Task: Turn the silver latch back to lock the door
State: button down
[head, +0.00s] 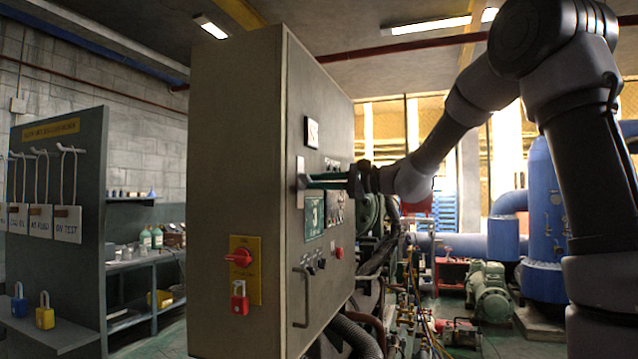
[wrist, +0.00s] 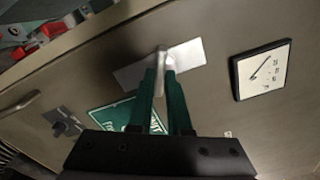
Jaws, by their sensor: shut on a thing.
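The silver latch (wrist: 161,60) is a rounded lever on a bright metal plate (wrist: 188,56), which also shows edge-on in the head view (head: 301,173). The latch is mounted on the grey cabinet door (head: 310,95), which looks flush with the cabinet. My gripper (wrist: 163,82) has green fingers on both sides of the lever and is shut on it. In the head view, my gripper (head: 318,181) reaches the door from the right. The fingers hide part of the lever.
A dial gauge (wrist: 264,70) is near the latch on the door. A green sign (head: 314,215) and a bar handle (head: 302,297) sit below. A red switch (head: 239,257) with a red padlock (head: 240,298) is on the cabinet's left side. Hoses and pipes crowd the right.

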jog(key=m, duration=0.3)
jog(key=shift+f+m, duration=0.1)
jog(key=shift+m, duration=0.2)
jog(key=shift+m, duration=2.3)
jog(key=m, duration=0.3)
jog(key=c, duration=0.9)
grip_release()
jog(key=shift+c, duration=0.2)
